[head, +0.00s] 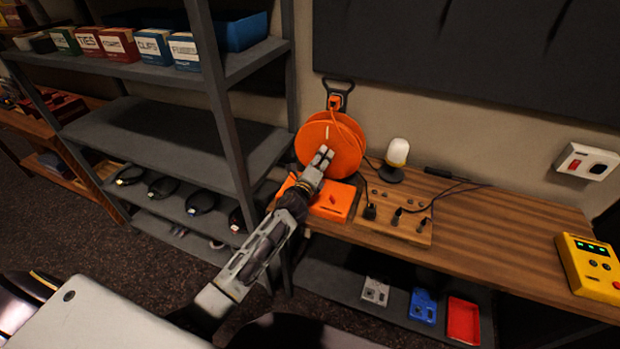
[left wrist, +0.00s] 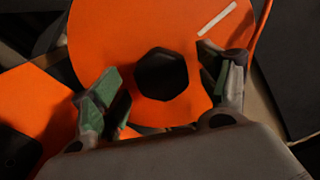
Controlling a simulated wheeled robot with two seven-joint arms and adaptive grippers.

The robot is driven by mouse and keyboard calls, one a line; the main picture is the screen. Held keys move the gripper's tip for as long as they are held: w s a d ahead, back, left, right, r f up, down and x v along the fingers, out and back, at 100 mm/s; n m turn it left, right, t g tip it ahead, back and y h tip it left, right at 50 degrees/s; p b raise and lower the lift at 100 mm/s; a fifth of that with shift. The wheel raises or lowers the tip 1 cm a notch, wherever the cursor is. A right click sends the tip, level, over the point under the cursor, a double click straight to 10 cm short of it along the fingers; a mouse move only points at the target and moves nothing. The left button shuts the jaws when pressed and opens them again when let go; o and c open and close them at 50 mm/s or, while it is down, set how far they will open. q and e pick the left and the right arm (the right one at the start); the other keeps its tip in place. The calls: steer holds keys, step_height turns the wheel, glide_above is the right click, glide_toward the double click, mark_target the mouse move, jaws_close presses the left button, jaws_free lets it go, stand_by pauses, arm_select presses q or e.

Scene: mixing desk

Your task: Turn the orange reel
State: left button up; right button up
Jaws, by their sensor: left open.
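The orange reel (head: 338,143) stands upright at the back left of the wooden desk, with a pale mark on its face and an orange cable over it. My left gripper (head: 323,155) is in front of the reel's lower face. My right gripper does not show.
An orange box (head: 334,203) sits below the reel. A wooden board (head: 400,225) with plugs and a white lamp (head: 398,152) stand to its right. A yellow box (head: 590,268) is at the desk's right end. A grey shelf (head: 165,140) is on the left.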

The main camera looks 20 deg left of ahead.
arm_select(q)
steer(key=s, duration=0.9)
steer(key=shift+s+a, duration=0.2)
steer(key=shift+s, duration=0.05)
stand_by(0.7)
